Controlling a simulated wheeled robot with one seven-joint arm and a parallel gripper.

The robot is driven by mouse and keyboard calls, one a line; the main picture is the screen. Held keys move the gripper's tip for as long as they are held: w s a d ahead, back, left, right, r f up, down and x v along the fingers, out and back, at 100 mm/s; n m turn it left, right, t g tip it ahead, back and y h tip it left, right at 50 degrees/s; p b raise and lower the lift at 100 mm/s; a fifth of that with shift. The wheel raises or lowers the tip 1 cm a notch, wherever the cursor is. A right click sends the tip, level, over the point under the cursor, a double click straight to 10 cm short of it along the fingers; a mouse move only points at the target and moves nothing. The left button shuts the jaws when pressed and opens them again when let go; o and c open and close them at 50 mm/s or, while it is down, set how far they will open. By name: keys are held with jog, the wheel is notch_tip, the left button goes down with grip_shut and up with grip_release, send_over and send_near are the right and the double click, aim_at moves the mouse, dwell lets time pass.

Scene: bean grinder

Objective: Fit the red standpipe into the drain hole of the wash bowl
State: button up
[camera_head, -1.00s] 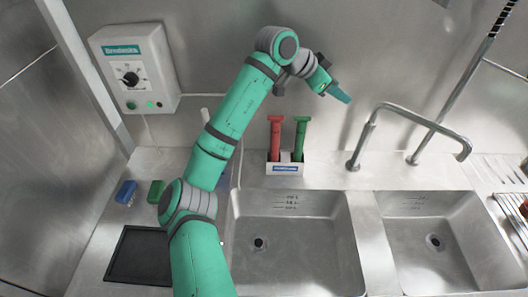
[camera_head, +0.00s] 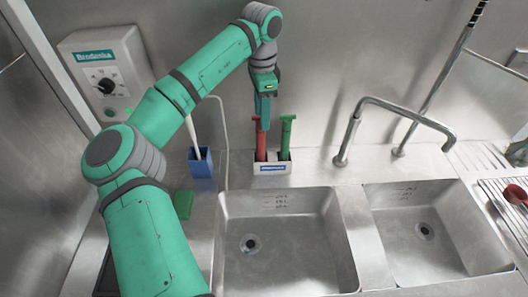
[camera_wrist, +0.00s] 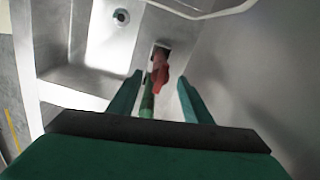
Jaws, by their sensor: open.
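The red standpipe (camera_head: 260,143) stands upright in a white holder (camera_head: 284,168) behind the left sink bowl, beside a green standpipe (camera_head: 286,138). My gripper (camera_head: 263,115) points down at the top of the red pipe and hides part of it. In the wrist view, my open gripper (camera_wrist: 159,80) has its fingers on either side of the red pipe (camera_wrist: 160,75); I cannot tell if they touch it. The green pipe (camera_wrist: 147,102) also shows between them. The left bowl (camera_head: 300,262) has a drain hole (camera_head: 250,244); the right bowl (camera_head: 465,255) has one too (camera_head: 425,230).
A bent faucet (camera_head: 385,102) rises behind the bowls, right of the holder. A blue cup (camera_head: 201,168) with a white-handled tool and a green block (camera_head: 183,204) are at the left. A control box (camera_head: 105,70) hangs on the wall. A rack (camera_head: 505,195) is at the far right.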

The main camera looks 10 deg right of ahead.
aim_at(260, 139)
jog(key=f, duration=1)
jog(key=shift+a, duration=0.35)
jog(key=shift+c, duration=0.4)
grip_shut()
